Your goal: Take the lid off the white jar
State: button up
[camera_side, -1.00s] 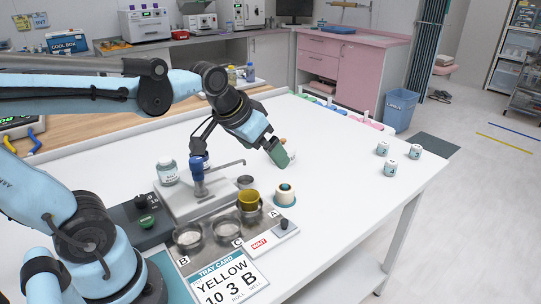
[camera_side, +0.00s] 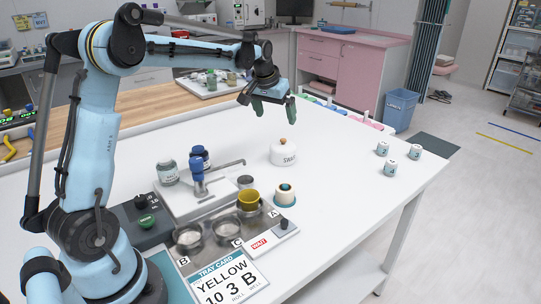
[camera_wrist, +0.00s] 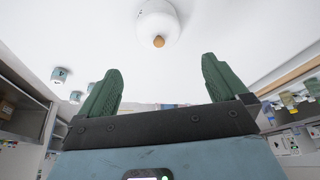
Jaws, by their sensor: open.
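The white jar (camera_side: 285,157) stands upright on the white table behind the small tray station, with dark lettering on its front. Its lid is on top, with a round tan knob (camera_side: 283,141). In the wrist view the jar (camera_wrist: 157,17) is at the top centre and its knob (camera_wrist: 158,41) points toward me. My gripper (camera_side: 275,112) is raised above and slightly behind the jar, clear of it. In the wrist view my gripper (camera_wrist: 161,68) has its two green fingers spread wide with nothing between them.
A stand with a blue-topped device (camera_side: 197,170) and labelled bottle (camera_side: 168,172) is left of the jar. Three small jars (camera_side: 390,167) stand right. Table between is clear.

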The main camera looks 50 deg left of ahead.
aim_at(282, 140)
jog(key=x, duration=1.1)
jog(key=shift+w+d+f, duration=0.1)
jog(key=shift+w+f, duration=0.1)
jog(key=shift+f, duration=0.05)
jog(key=c, duration=1)
